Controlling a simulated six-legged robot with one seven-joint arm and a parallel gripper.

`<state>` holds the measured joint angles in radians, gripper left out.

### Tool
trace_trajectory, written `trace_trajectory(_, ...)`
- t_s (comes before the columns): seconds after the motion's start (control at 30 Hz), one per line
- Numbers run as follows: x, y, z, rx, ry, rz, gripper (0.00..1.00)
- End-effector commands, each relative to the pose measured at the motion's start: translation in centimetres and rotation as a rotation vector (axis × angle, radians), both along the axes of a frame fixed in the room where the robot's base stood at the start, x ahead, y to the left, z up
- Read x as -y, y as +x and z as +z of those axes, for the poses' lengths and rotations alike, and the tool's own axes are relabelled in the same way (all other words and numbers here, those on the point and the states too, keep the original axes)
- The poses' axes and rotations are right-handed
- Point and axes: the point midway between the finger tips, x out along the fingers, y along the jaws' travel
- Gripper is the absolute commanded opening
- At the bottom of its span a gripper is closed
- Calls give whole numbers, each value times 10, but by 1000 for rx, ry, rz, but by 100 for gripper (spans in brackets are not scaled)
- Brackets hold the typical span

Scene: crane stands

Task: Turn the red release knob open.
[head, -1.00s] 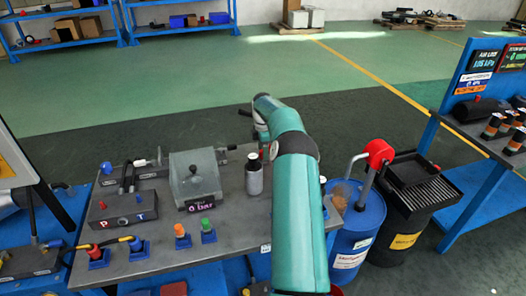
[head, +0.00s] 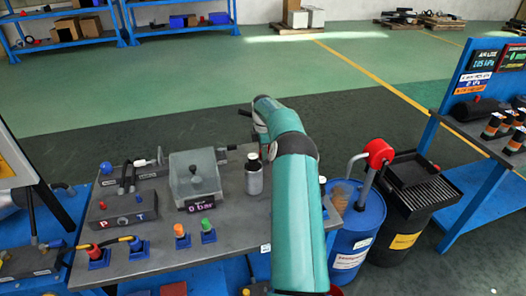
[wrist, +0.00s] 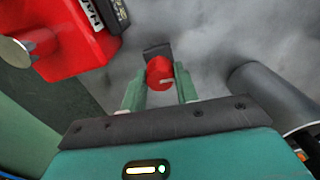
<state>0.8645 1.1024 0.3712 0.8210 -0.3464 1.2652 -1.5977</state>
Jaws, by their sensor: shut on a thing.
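The red release knob (wrist: 160,70) shows in the wrist view, with a small pale mark on its face and a dark part behind it. My gripper (wrist: 160,79) has its two green fingers on either side of the knob and is shut on it. The knob's sides are partly hidden by the fingers. In the head view, my teal arm reaches over the right part of the grey workbench (head: 130,262), and neither my fingers nor the knob can be made out there.
A red housing (wrist: 75,40) with a round metal part is left of the knob; a dark grey cylinder (wrist: 270,95) is to its right. A blue drum (head: 350,245) stands right.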

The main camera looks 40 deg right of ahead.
Motion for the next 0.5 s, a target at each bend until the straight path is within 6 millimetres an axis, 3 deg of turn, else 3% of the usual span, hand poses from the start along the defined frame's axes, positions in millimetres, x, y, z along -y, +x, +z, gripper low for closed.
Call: trace_trajectory(0.5,0,1,1,0,-1,-388,7)
